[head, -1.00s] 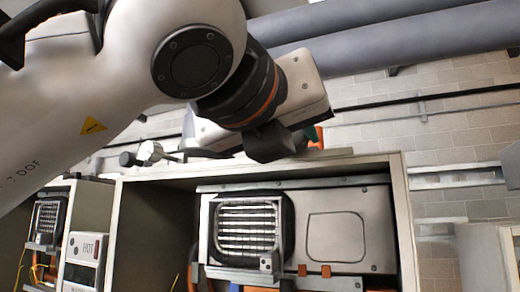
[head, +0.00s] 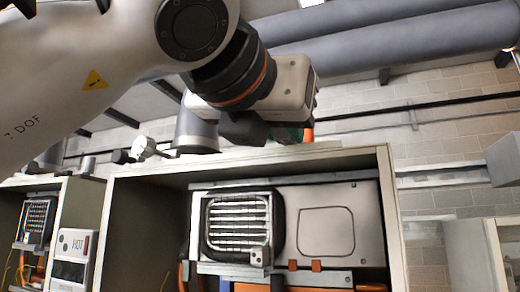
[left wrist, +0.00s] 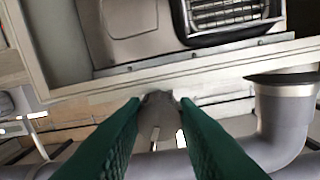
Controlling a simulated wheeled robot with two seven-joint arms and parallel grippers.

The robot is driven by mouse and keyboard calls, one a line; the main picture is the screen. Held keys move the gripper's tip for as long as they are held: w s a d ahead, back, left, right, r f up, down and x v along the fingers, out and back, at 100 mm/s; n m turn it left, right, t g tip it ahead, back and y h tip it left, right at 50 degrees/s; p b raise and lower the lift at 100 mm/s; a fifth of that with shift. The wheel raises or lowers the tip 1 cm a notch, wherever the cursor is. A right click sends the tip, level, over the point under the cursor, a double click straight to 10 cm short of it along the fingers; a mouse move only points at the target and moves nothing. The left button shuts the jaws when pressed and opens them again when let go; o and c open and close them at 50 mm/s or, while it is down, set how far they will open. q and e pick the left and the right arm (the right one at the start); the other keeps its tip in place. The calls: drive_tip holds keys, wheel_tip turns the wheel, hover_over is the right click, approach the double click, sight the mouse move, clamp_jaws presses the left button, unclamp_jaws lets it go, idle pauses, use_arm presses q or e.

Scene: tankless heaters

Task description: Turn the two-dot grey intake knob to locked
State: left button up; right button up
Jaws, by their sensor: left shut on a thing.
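My left gripper shows in the left wrist view (left wrist: 160,98) with its two green fingers closed together around a small grey part (left wrist: 158,104) on the cabinet's outer edge. This looks like the grey intake knob, but its dots and lock marks cannot be made out. In the head view, my left gripper (head: 292,134) is above the top edge of the heater cabinet. Its fingers are mostly hidden behind the wrist there, and the knob is hidden too. My right gripper is not in view.
The open cabinet (head: 150,178) holds a heater with a grille (head: 240,226) and a plain panel (head: 327,232). A grey pipe elbow (left wrist: 285,125) stands close beside the fingers. A pale valve fitting (head: 145,147) is left of it in the head view. A second cabinet stands at far left.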

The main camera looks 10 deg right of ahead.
use_arm(q)
drive_tip(key=shift+m+y, duration=0.3)
drive_tip(key=shift+m, duration=5.5)
drive_tip(key=o, duration=1)
drive_tip(key=shift+s, duration=0.1)
